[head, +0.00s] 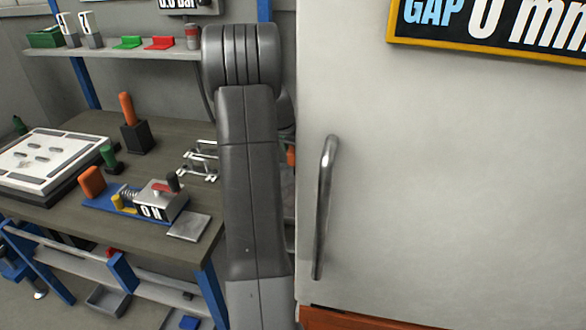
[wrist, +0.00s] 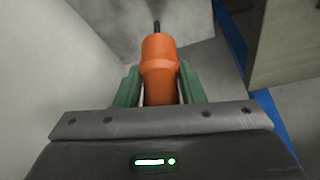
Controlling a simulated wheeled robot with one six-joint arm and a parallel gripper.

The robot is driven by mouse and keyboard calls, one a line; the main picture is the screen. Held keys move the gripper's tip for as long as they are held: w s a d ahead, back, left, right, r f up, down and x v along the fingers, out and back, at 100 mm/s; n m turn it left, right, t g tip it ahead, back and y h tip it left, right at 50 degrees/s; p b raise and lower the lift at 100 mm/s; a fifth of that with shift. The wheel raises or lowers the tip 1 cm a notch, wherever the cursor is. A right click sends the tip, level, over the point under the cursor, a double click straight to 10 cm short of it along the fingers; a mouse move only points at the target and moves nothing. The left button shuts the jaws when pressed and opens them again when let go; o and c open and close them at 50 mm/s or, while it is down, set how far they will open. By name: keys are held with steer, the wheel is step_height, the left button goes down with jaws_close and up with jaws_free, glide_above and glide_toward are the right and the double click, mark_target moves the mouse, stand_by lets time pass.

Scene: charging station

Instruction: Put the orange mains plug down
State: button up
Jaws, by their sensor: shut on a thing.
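The orange mains plug (wrist: 160,68) shows in the wrist view, upright in the picture, with a dark thin end at its top. My gripper (wrist: 159,88) is shut on it, one green finger on each side. Below the plug's far end is a grey, blurred surface; I cannot tell whether the plug touches it. In the head view my arm hides the gripper, and only a small orange patch shows just right of the arm, which I cannot identify for sure.
A large white cabinet with a metal handle (head: 325,205) fills the right of the head view. A workbench (head: 75,213) with a blue-based device (head: 162,199), an orange-handled tool (head: 127,108) and a white panel (head: 65,147) stands at left. A shelf (head: 115,52) holds small items.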

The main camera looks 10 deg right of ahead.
mark_target(293, 162)
steer(key=shift+f, duration=2.65)
steer(key=shift+f, duration=0.1)
steer(key=shift+f+b, duration=0.15)
steer(key=shift+b, duration=0.15)
steer(key=o, duration=1)
steer(key=shift+r+p, duration=0.35)
steer(key=v, duration=1.1)
steer(key=shift+s+a+r, duration=0.15)
steer(key=shift+a+r, duration=0.05)
steer(key=shift+r, duration=0.15)
